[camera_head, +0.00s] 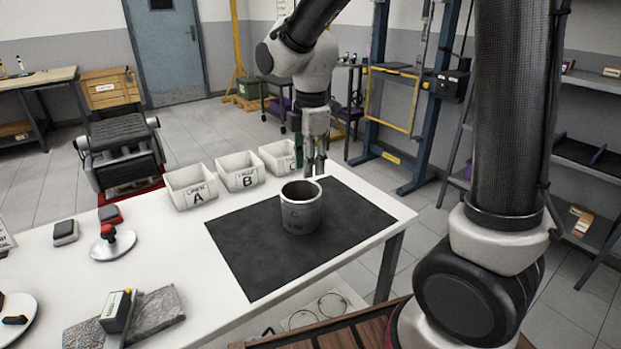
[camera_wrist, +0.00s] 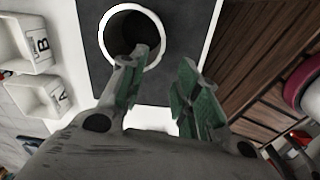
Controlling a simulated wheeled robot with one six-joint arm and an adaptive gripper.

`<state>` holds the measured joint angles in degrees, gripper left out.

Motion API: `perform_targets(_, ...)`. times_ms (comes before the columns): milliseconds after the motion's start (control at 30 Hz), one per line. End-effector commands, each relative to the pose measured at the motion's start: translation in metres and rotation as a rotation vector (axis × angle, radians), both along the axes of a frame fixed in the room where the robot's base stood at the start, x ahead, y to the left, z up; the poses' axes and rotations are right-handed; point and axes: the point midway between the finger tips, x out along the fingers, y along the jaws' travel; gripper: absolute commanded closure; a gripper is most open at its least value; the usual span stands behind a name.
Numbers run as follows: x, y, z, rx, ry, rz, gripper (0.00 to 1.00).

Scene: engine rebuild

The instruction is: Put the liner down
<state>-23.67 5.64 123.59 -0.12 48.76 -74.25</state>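The liner (camera_head: 300,214) is a grey metal cylinder with an open top and dark lettering on its side. It stands upright on the dark mat (camera_head: 245,252) on the white table. In the wrist view the liner (camera_wrist: 104,36) shows as a pale round rim around a dark bore. My gripper (camera_head: 316,171) points down by the liner's far right rim. In the wrist view the green-padded fingers of my gripper (camera_wrist: 163,60) are apart with nothing between them. The left fingertip overlaps the rim in the picture; whether it touches cannot be told.
White bins A (camera_head: 190,187), B (camera_head: 240,172) and C (camera_head: 280,157) line the table's far edge. A red-knobbed tool (camera_head: 109,243) and a stone slab (camera_head: 160,312) with a small box lie at left. The mat around the liner is clear.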

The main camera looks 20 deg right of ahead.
Motion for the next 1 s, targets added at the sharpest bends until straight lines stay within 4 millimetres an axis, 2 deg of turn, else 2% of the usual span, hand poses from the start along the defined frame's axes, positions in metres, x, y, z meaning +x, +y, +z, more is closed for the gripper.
perform_targets(233,-0.003,-0.005,0.012,0.004,-0.006,-0.029,0.68)
perform_targets(367,-0.021,-0.034,0.036,0.029,-0.045,-0.232,0.68)
perform_targets(467,-0.052,-0.072,0.064,0.074,-0.095,-0.526,0.68)
perform_targets(500,-0.068,-0.088,0.074,0.097,-0.116,-0.661,0.68)
perform_targets(600,-0.110,-0.122,0.090,0.160,-0.162,-0.991,0.68)
perform_targets(700,-0.149,-0.145,0.097,0.227,-0.200,-1.277,0.68)
perform_targets(833,-0.183,-0.162,0.098,0.298,-0.231,-1.541,0.68)
perform_targets(1000,-0.200,-0.169,0.096,0.339,-0.242,-1.682,0.68)
